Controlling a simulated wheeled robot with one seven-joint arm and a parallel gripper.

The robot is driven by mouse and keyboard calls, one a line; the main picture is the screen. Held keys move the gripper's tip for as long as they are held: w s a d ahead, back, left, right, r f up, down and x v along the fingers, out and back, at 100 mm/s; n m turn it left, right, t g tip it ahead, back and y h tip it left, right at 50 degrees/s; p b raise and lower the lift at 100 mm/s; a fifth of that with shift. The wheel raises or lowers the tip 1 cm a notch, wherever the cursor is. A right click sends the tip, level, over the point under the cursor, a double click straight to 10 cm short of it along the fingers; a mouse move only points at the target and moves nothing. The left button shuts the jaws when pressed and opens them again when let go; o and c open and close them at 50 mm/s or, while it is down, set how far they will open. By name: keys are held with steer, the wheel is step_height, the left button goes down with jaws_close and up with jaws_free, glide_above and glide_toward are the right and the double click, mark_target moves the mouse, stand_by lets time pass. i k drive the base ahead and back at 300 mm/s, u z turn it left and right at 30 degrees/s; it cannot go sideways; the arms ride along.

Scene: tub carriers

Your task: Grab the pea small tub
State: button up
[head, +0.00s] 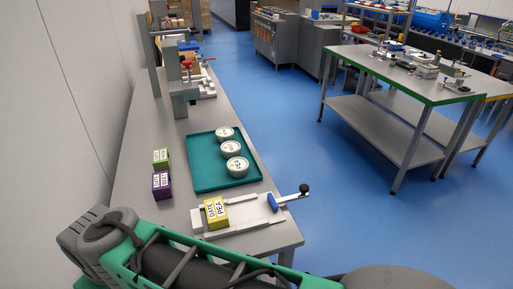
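Three small round white tubs stand in a row on a teal tray (205,178) on the grey bench: a far tub (225,133), a middle tub (231,148) and a near tub (238,167). Their lids carry dark print too small to read, so I cannot tell which is pea. A yellow block (216,213) with a white label that seems to read "DATE PEA" sits on a pale fixture near the bench's front end. My arm crosses the bottom of the head view; my gripper is not in view.
The fixture (249,216) has a blue part and a black-knobbed lever at its right end. A green block (161,158) and a purple block (161,186) stand left of the tray. A grey press (184,98) stands farther back. Blue floor is open to the right.

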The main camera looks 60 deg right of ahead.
mark_target(237, 167)
steer(key=z, duration=1.8)
